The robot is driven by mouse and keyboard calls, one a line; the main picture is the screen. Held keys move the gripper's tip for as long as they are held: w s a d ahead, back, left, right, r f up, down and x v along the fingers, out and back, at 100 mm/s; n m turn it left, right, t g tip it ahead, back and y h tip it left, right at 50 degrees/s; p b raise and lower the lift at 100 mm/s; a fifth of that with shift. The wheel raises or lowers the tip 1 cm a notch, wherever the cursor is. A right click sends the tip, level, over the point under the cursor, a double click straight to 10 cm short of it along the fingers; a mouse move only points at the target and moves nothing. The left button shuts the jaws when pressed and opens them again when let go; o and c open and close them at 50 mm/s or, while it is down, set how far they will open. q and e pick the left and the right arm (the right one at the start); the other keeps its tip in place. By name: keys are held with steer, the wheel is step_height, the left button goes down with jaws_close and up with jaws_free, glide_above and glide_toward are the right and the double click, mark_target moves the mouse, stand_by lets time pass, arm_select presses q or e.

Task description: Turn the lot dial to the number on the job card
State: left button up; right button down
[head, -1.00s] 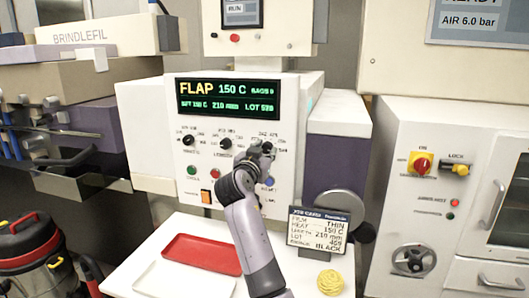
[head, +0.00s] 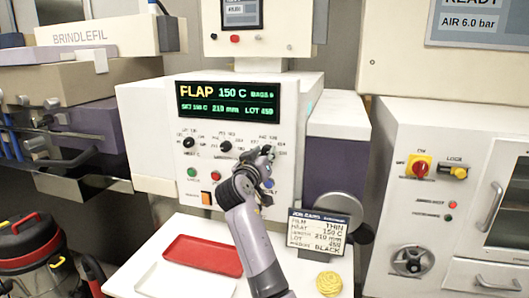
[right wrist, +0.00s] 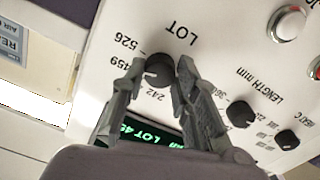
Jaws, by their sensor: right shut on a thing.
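The lot dial (right wrist: 158,72) is a dark round knob on the white panel, with LOT, 526, 459 and 242 printed around it. In the right wrist view its pointer mark faces about 459. My right gripper (right wrist: 160,68) is shut on the dial, one finger on each side. In the head view my right gripper (head: 263,156) hides the dial. The green display (head: 226,102) reads LOT 459. The job card (head: 317,234) stands at the panel's lower right; its small print shows LOT, seemingly 459. My left gripper is not in view.
Other knobs, such as the length dial (right wrist: 239,113), sit close beside my right gripper. Below the panel, a red tray (head: 203,254) and a yellow coil (head: 329,283) lie on the white table. A cabinet (head: 410,200) stands at the right.

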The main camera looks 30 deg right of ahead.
steer(key=shift+r+n+p, duration=0.1)
steer(key=shift+n+p, duration=0.4)
steer(key=shift+n, duration=0.7)
steer(key=c, duration=1.2)
jaws_free()
steer(key=shift+c, duration=0.2)
steer(key=v, duration=1.2)
